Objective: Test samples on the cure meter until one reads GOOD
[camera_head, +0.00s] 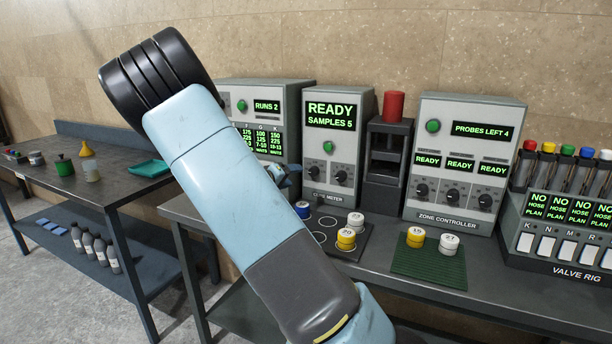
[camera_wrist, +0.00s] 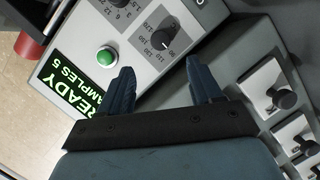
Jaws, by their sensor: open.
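The cure meter (camera_head: 344,150) is a grey box in the middle of the bench. Its screen reads READY, SAMPLES 5, above a green button (camera_head: 328,147) and two dials. My gripper (camera_wrist: 161,75) is open, with nothing between its fingers, in front of the meter's face; the green button (camera_wrist: 106,56) and a dial (camera_wrist: 164,38) show beyond the fingers. In the head view my arm hides most of the gripper. A dark tray (camera_head: 352,254) with ring marks holds a blue sample (camera_head: 302,210), a white one (camera_head: 355,219) and a yellow one (camera_head: 346,240).
A green ribbed mat (camera_head: 428,270) holds a yellow (camera_head: 415,238) and a white piece (camera_head: 449,244). A dark stand with a red top (camera_head: 393,106) separates the meter from the zone controller (camera_head: 462,165). The valve rig (camera_head: 565,225) is at right, a side table (camera_head: 110,190) at left.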

